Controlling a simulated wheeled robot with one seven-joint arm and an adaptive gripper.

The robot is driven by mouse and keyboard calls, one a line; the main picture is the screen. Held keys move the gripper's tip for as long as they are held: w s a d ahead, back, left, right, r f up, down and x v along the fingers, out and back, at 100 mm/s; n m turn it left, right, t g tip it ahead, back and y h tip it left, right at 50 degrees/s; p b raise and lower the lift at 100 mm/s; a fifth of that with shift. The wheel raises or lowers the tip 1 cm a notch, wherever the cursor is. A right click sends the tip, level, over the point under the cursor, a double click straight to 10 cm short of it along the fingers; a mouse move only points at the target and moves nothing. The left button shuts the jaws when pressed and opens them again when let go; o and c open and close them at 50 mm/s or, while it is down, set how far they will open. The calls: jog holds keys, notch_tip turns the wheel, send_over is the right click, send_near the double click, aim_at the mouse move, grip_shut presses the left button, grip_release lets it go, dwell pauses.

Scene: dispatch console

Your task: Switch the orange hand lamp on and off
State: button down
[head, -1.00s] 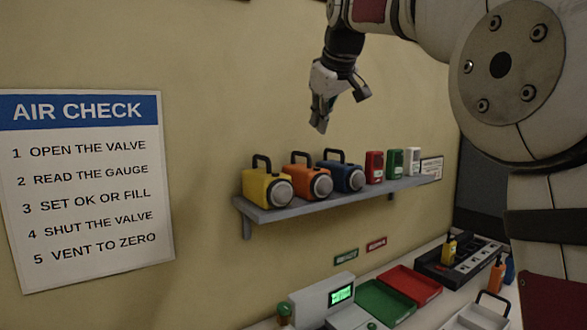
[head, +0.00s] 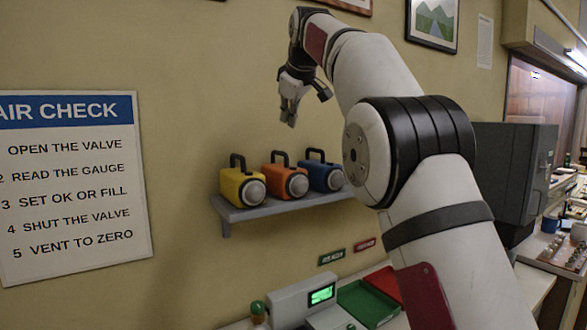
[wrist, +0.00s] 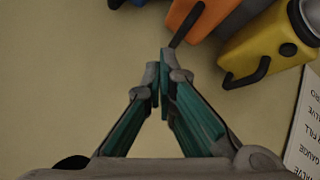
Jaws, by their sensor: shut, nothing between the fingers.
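The orange hand lamp (head: 284,182) stands on the wall shelf between a yellow lamp (head: 242,187) and a blue lamp (head: 325,176). It has a black handle on top and a pale round lens at its front. My gripper (head: 289,120) is above the lamps, apart from them, with its fingers pointing down. In the wrist view the fingertips (wrist: 160,72) are together and empty. The orange lamp (wrist: 200,14) shows only in part there, at the top edge just beyond the fingertips. The yellow lamp (wrist: 262,45) is to its right. No switch can be made out.
The grey shelf (head: 230,216) sticks out from the wall. Below are a grey box with a green display (head: 322,294), a green tray (head: 368,302) and a red tray (head: 386,281). An Air Check sign (head: 70,190) hangs left. My arm hides the shelf's right part.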

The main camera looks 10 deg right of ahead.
aim_at(288, 159)
jog(key=shift+f, duration=0.1)
jog(key=shift+f, duration=4.3)
jog(key=shift+f+b, duration=0.45)
jog(key=shift+f, duration=0.35)
jog(key=shift+r, duration=0.8)
jog(key=shift+r, duration=2.5)
